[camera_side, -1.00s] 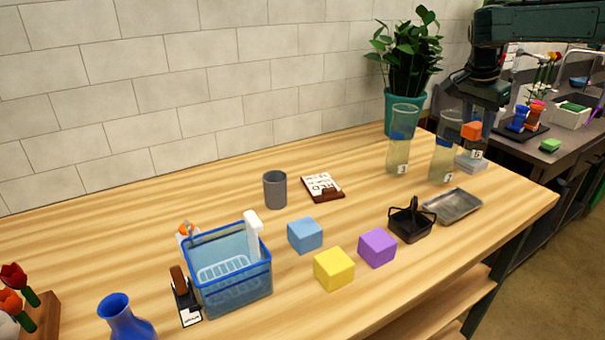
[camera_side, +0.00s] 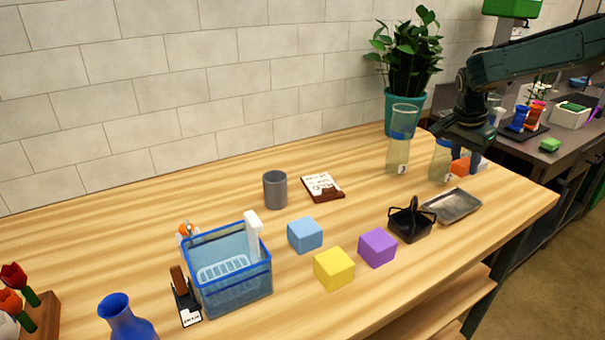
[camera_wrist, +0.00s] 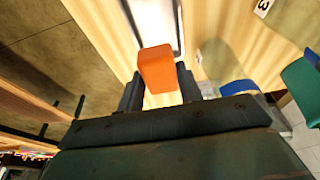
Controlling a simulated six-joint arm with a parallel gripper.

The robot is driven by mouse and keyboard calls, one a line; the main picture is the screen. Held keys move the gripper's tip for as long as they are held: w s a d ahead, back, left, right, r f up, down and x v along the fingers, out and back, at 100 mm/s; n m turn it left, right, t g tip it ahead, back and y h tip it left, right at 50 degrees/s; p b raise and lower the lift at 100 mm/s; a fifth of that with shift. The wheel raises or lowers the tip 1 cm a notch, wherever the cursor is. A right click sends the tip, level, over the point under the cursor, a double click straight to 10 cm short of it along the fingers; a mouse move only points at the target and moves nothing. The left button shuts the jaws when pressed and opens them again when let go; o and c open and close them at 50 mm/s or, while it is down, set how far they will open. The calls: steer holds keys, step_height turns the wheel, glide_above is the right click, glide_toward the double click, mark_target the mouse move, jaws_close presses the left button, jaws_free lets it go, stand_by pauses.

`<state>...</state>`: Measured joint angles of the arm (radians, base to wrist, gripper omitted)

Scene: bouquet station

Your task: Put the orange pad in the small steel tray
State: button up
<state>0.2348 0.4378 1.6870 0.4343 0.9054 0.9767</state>
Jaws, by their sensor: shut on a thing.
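The orange pad (camera_side: 460,166) is a small orange block in my gripper (camera_wrist: 160,85). In the wrist view the orange pad (camera_wrist: 157,68) sits between the two dark fingers, which are shut on it. In the side view my gripper (camera_side: 466,158) is at the right end of the table, behind the small steel tray. The small steel tray (camera_side: 453,206) is a shallow grey metal dish, and it looks empty. In the wrist view the tray (camera_wrist: 155,18) lies beyond the pad, partly hidden by it. The pad appears above table level, apart from the tray.
Two clear cylinders (camera_side: 398,155) (camera_side: 441,163) stand close to the left of my gripper. A black caddy (camera_side: 409,222) stands just left of the tray. Purple (camera_side: 377,246), yellow (camera_side: 334,268) and blue (camera_side: 304,234) cubes lie farther left. The table's edge is close on the right.

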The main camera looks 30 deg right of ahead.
mark_target(457, 167)
step_height(457, 167, down, 6)
steer(key=shift+f, duration=0.15)
steer(key=shift+f, duration=2.15)
steer(key=shift+f, duration=0.15)
steer(key=o, duration=0.7)
steer(key=shift+c, duration=0.2)
steer(key=v, duration=1.2)
steer(key=shift+d, duration=0.1)
steer(key=shift+r, duration=0.25)
